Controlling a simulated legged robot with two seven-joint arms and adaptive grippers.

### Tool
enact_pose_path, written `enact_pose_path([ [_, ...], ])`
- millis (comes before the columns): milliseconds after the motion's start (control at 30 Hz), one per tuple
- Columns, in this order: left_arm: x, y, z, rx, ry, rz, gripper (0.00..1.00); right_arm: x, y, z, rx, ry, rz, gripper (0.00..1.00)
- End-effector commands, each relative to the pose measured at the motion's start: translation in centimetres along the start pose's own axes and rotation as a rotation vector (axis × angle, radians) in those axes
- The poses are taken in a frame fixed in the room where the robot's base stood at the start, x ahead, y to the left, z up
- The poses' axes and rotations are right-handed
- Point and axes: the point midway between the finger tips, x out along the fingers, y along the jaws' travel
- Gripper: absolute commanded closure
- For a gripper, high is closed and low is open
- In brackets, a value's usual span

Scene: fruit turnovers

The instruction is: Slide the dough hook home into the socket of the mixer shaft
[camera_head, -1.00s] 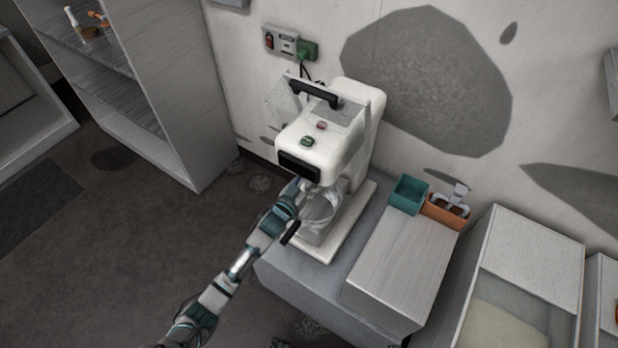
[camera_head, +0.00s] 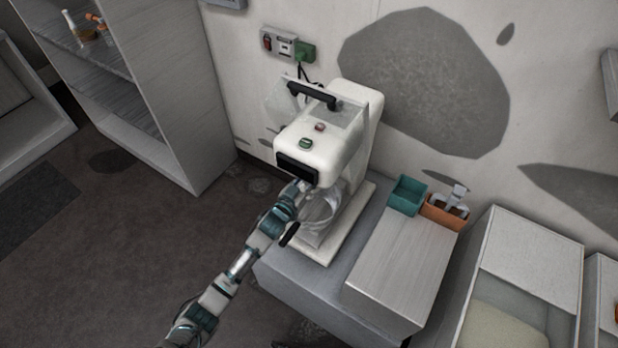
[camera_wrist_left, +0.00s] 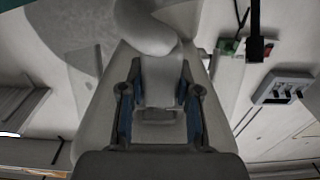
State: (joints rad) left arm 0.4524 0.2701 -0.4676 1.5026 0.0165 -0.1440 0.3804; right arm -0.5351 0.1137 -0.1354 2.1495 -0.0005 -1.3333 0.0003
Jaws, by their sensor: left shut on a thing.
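The white stand mixer (camera_head: 323,143) stands on the grey bench, its dark front panel facing me. My left gripper (camera_head: 300,187) is just under the front of the mixer head, beside the steel bowl (camera_head: 322,208). In the left wrist view its two fingers (camera_wrist_left: 160,100) are shut on a smooth grey piece, which I take to be the dough hook (camera_wrist_left: 160,75). A thick rounded grey part shows above it. The shaft socket is hidden under the mixer head, so I cannot tell how the hook sits against it. My right gripper is in neither view.
A teal bin (camera_head: 408,195) and an orange bin (camera_head: 444,211) with utensils stand behind a steel box (camera_head: 398,265) on the right. A wall socket with a green plug (camera_head: 305,51) is behind the mixer. A metal shelf (camera_head: 180,100) stands left; open floor lies between.

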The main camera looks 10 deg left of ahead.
Motion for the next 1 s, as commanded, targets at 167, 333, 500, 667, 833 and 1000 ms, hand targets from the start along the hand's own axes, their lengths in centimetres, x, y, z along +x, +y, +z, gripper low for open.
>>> enact_pose_path([
  [167,0.6,0.0,0.0,0.000,0.001,0.000,1.00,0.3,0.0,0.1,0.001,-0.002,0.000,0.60],
  [333,1.1,0.0,0.0,0.000,0.002,0.000,1.00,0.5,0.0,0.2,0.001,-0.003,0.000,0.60],
  [500,1.6,0.0,0.0,0.001,0.001,0.000,1.00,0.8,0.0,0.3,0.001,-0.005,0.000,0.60],
  [667,1.8,0.0,0.0,0.001,0.001,0.000,1.00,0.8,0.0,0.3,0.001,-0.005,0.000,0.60],
  [833,1.8,0.0,-0.1,0.001,0.002,0.000,1.00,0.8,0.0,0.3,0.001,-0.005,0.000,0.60],
  [1000,1.8,0.0,-0.1,0.000,0.001,0.000,1.00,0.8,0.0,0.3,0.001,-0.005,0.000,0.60],
])
